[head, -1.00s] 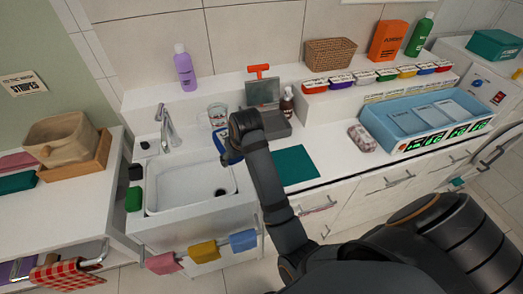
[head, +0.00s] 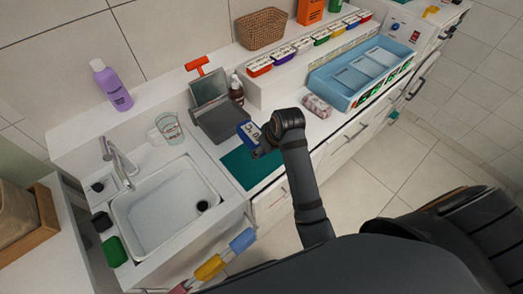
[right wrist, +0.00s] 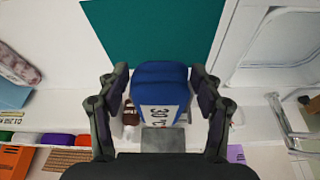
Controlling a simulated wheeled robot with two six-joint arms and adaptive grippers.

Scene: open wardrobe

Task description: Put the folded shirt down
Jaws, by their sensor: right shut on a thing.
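My right gripper (head: 262,146) is shut on a blue folded shirt (head: 246,133) with a white label. In the right wrist view the fingers (right wrist: 160,95) press the blue shirt (right wrist: 161,72) from both sides, and its label (right wrist: 163,117) shows part of a number. The shirt appears held above the counter, by the far edge of a flat teal mat (head: 248,170). The bare mat also fills the top middle of the right wrist view (right wrist: 150,28). How high the shirt is above it I cannot tell. My left gripper is not in view.
The sink (head: 170,205) and a glass (head: 168,128) are at left. A patterned bundle (head: 317,106) and a blue tray (head: 345,88) lie at right.

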